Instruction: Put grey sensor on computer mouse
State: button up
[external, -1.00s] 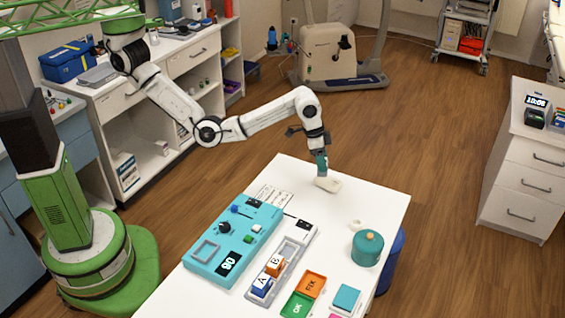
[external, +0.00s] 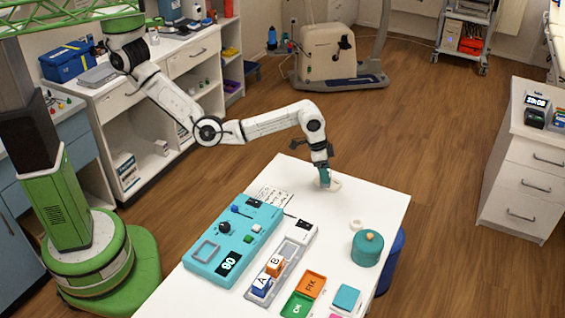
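My gripper (external: 323,179) points down at the far end of the white table, directly at a small off-white object (external: 334,184). The gripper overlaps this object in the view, and its fingertips are too small to show whether they are open or shut on it. The off-white object may be the computer mouse, but its shape is partly hidden. I cannot pick out a grey sensor for certain. A small pale ring-like piece (external: 356,225) lies on the table nearer the camera, apart from my gripper.
The white table (external: 385,203) also holds a teal device panel (external: 205,258), a grey tray (external: 290,252) with A and B blocks, orange and green card trays (external: 311,284), and a teal lidded pot (external: 367,248). The table's far right part is mostly clear.

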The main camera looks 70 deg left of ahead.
jog(key=o, duration=0.3)
jog(key=v, duration=1.2)
jog(key=shift+w+r, duration=0.1)
jog(key=shift+r, duration=0.1)
